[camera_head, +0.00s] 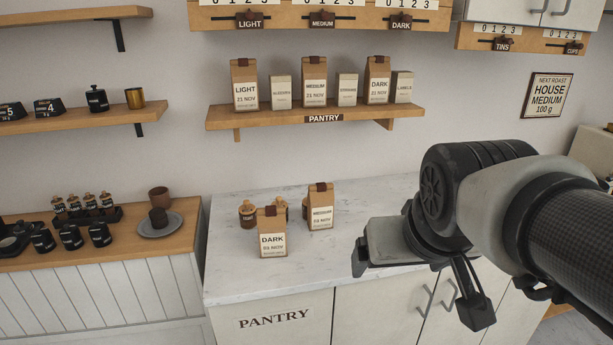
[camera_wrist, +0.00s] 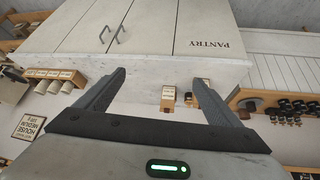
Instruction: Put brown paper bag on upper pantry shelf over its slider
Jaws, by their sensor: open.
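Two brown paper bags stand upright on the white counter (camera_head: 235,280): a DARK 03 NOV bag (camera_head: 272,238) in front and a MEDIUM 03 NOV bag (camera_head: 320,210) behind it to the right. The upper pantry board (camera_head: 345,18) carries LIGHT (camera_head: 249,20), MEDIUM (camera_head: 322,19) and DARK (camera_head: 401,20) sliders; its upper part is cut off by the frame. My gripper (camera_head: 420,287) is over the counter's right part, right of both bags, apart from them. In the wrist view, turned upside down, its fingers (camera_wrist: 160,80) are spread with nothing between them.
The lower PANTRY shelf (camera_head: 225,117) holds bags LIGHT (camera_head: 244,85), MEDIUM (camera_head: 314,82) and DARK (camera_head: 377,80), with pale boxes between. Small jars (camera_head: 247,214) stand behind the counter bags. A sign (camera_head: 547,95) reads HOUSE MEDIUM 100 g. The counter's left front is clear.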

